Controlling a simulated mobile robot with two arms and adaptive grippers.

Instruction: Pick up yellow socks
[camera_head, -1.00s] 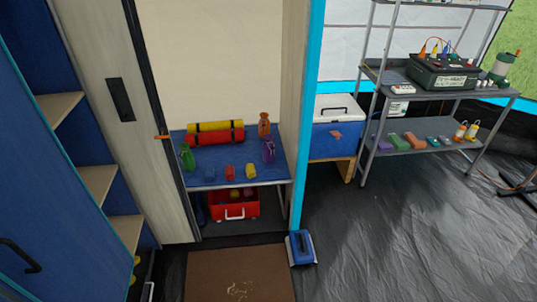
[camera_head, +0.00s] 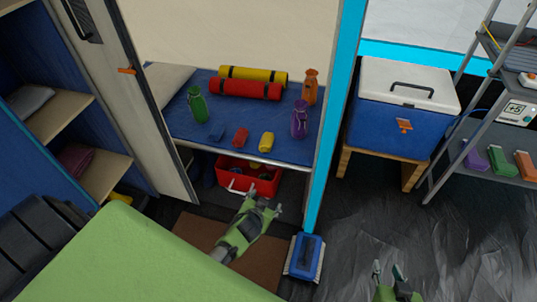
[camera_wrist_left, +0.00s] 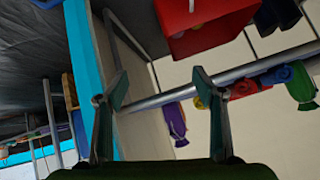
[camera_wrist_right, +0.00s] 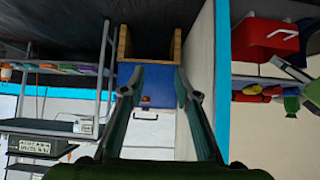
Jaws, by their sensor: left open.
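The yellow socks (camera_head: 266,142) are a small rolled bundle on the blue tabletop (camera_head: 225,144), near its front edge, right of a red bundle (camera_head: 240,137) and a blue bundle (camera_head: 216,131). My left gripper (camera_head: 264,204) is open and empty, below and in front of the table edge, apart from the socks. In the left wrist view the socks (camera_wrist_left: 200,103) show partly behind a finger, beyond the table's metal rail. My right gripper (camera_head: 388,268) is low at the bottom right, far from the socks. In the right wrist view its fingers (camera_wrist_right: 158,82) are apart with nothing between.
A red crate (camera_head: 262,185) sits beneath. A cyan post (camera_head: 330,130) bounds the table's right side. A cooler (camera_head: 405,110) stands further right.

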